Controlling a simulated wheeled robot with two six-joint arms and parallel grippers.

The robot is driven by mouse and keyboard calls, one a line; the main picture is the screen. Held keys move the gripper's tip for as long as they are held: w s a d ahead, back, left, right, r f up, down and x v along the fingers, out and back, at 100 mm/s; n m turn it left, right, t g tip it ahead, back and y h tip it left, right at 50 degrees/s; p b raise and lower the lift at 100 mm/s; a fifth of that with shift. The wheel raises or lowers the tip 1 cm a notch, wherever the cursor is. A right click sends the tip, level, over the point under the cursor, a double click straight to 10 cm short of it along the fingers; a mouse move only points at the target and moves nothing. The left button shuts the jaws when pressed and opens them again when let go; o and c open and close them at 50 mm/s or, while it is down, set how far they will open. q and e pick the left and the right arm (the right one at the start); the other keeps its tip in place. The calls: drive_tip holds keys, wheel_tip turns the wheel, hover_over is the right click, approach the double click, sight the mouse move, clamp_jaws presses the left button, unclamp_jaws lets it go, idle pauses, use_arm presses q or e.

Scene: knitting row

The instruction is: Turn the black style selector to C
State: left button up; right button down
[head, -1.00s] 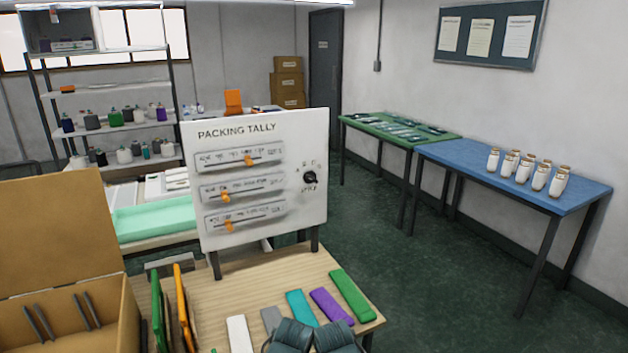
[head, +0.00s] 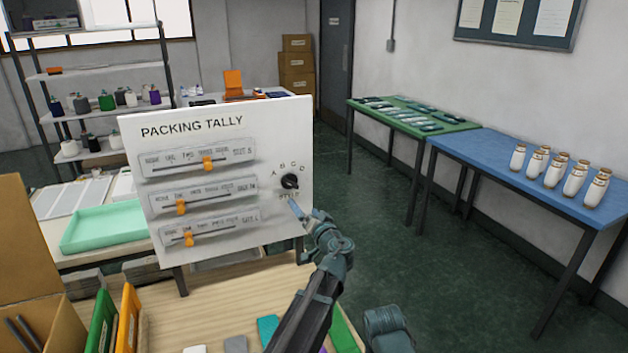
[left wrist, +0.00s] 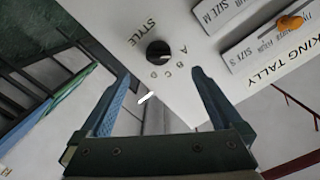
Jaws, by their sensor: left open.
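The black style selector (head: 290,181) is a small round knob at the right side of the white PACKING TALLY board (head: 280,130). The letters A, B, C, D curve above it and STYLE is printed below. I cannot read which letter its pointer faces. My left gripper (head: 297,208) is in front of the board, just below the selector and apart from it. In the left wrist view the selector (left wrist: 158,50) lies beyond the gap between the open, empty fingers (left wrist: 161,74). My right gripper's fingers do not show.
Three sliders with orange knobs, the top one (head: 207,163) included, are left of the selector. Green and orange upright pieces (head: 128,315) and a cardboard box (head: 30,310) stand at the front left. A blue table (head: 480,165) with white jars is at the right.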

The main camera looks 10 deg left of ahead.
sight(293, 186)
use_arm(q)
drive_tip(key=x, duration=0.9)
drive_tip(key=d+x, duration=0.1)
drive_tip(key=x, duration=0.4)
drive_tip(key=shift+w+r, duration=0.4)
drive_tip(key=shift+w, duration=0.1)
drive_tip(key=c, duration=1.4)
